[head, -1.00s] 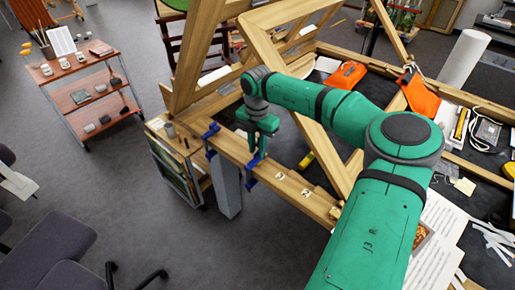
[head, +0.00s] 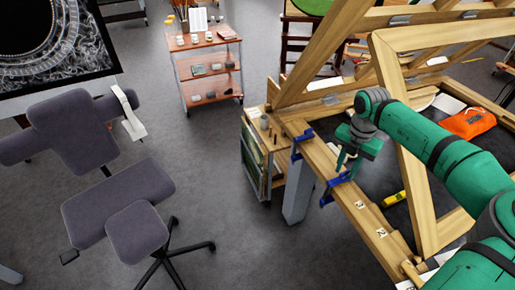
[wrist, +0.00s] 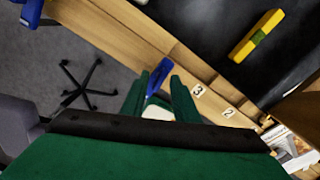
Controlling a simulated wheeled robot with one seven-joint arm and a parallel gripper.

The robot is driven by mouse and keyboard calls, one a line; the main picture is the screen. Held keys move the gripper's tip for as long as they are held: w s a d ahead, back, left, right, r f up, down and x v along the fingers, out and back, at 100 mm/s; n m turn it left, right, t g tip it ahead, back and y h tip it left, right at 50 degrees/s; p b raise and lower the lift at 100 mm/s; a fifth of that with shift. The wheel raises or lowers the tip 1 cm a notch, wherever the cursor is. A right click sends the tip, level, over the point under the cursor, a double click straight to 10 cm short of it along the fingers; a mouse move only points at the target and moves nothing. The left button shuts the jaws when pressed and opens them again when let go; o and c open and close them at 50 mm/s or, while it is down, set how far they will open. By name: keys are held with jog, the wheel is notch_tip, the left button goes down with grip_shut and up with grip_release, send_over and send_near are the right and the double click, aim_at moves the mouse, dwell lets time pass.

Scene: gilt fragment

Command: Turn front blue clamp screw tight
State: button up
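The front blue clamp (head: 335,188) sits on the wooden beam's outer edge, near the number labels. My gripper (head: 345,167) points down just above it, with my green arm reaching in from the right. In the wrist view my gripper (wrist: 159,76) is open, one finger on each side of the blue clamp (wrist: 159,74). I cannot tell whether the fingers touch it, and its screw is not clear. A second blue clamp (head: 302,143) is farther along the beam, and it also shows at the wrist view's upper left (wrist: 30,12).
The wooden beam (head: 371,222) carries number labels. A yellow level (head: 394,198) lies on the dark surface beside it. A large slanted wooden frame (head: 408,145) stands close to my arm. A small wooden cabinet (head: 262,150) is behind the beam. An office chair (head: 118,195) stands left; floor between is clear.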

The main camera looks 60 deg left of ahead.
aim_at(345, 171)
jog(key=n, duration=0.7)
jog(key=shift+n, duration=0.3)
jog(key=n, duration=0.7)
jog(key=shift+n, duration=0.4)
jog(key=n, duration=0.3)
jog(key=shift+n, duration=0.3)
jog(key=n, duration=1.1)
notch_tip(345, 171, up, 11)
jog(key=s+a+f+g+y, duration=0.2)
jog(key=s+a+f+g, duration=0.15)
jog(key=s, duration=0.35)
jog(key=s+a+f+g+y, duration=0.2)
jog(key=s+a+f, duration=0.1)
jog(key=s+a, duration=0.25)
jog(key=s+a+r+m+g+y, duration=0.1)
jog(key=s+r+m+g+y, duration=0.1)
jog(key=s, duration=0.5)
jog(key=s+a+r+m+g+y, duration=0.2)
jog(key=s+r+g+y, duration=0.1)
jog(key=s+g+y, duration=0.2)
jog(key=shift+s+a+r+m+y, duration=0.2)
jog(key=shift+s+m+y, duration=0.15)
jog(key=shift+s, duration=0.6)
